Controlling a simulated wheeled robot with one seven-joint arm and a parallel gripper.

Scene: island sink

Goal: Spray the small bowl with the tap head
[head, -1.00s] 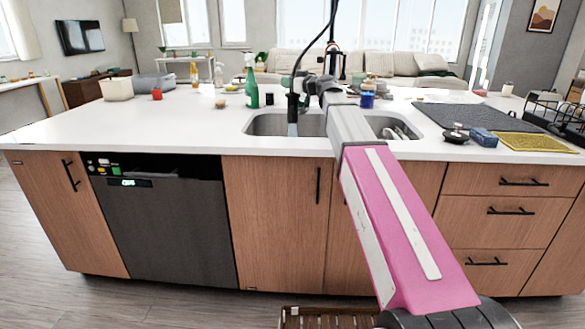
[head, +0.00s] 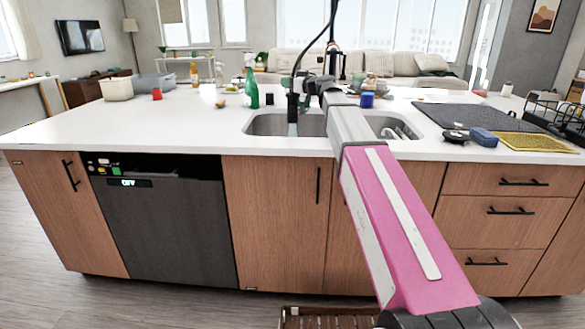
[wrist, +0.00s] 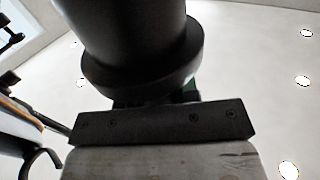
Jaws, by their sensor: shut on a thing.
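The black tap head (head: 293,107) points down over the left part of the sink (head: 262,124), on its hose. A pale bluish stream shows just below its lower end. My gripper (head: 304,88) is shut on the tap head, at the end of my pink and grey arm. In the wrist view the tap head (wrist: 130,40) is a large dark cylinder with a wider collar, close against the gripper's dark finger bar (wrist: 160,122). I cannot make out the small bowl; the counter's front edge and my arm hide much of the sink's inside.
A green spray bottle (head: 251,86) stands left of the sink. At right are a blue sponge (head: 483,137), a yellow mat (head: 540,142), a dark drying mat (head: 470,115) and a black rack (head: 560,112). The left counter front is clear.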

